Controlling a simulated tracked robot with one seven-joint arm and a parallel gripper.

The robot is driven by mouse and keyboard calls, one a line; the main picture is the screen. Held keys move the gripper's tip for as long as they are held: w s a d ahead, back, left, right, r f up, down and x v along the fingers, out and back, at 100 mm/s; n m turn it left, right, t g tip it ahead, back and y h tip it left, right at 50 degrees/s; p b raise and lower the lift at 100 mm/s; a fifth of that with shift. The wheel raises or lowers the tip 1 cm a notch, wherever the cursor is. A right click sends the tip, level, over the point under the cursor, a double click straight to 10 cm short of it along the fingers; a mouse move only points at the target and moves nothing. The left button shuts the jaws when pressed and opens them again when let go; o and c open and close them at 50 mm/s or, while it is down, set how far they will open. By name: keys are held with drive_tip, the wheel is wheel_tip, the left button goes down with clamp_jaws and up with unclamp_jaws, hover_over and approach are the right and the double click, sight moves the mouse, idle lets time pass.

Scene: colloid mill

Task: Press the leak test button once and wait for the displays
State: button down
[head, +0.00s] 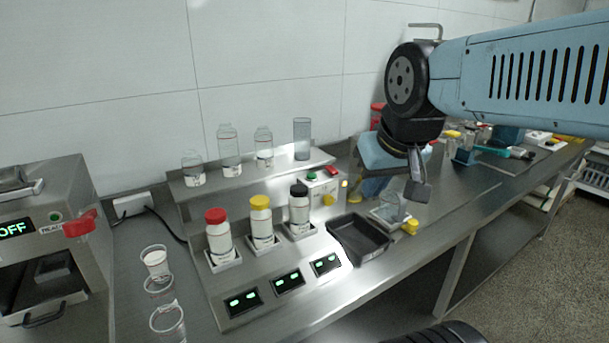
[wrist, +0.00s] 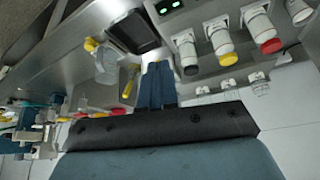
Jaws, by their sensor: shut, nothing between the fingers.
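A small pale control box (head: 321,186) stands at the right end of the bottle stand in the head view. It carries a red part (head: 332,171), a small green spot and a yellow part (head: 328,199). I cannot read which is the leak test button. Three dark displays with green lit marks, left (head: 243,301), middle (head: 288,281) and right (head: 326,263), line the stand's front; their text is too small to read. My gripper (head: 418,190) is shut and empty, right of the box and apart from it. Its closed fingers (wrist: 157,84) also show in the wrist view.
Bottles with red (head: 216,216), yellow (head: 260,203) and black (head: 299,190) caps stand behind the displays. A black tray (head: 358,239) and a clear yellow-capped bottle (head: 390,212) lie right of the stand. Clear glassware stands on the upper shelf (head: 244,177). An OFF-marked machine (head: 60,245) is at left.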

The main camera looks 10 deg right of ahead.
drive_tip(key=w+a+y, duration=0.1)
drive_tip(key=w+a, duration=0.2)
drive_tip(key=w, duration=0.3)
drive_tip(key=m+t+y, duration=0.3)
drive_tip(key=m, duration=0.1)
hover_over(314, 175)
wheel_tip(314, 175, down, 4)
drive_tip(key=shift+r, duration=0.25)
drive_tip(key=shift+f, duration=0.1)
drive_tip(key=shift+f, duration=4.3)
drive_tip(key=shift+f, duration=0.1)
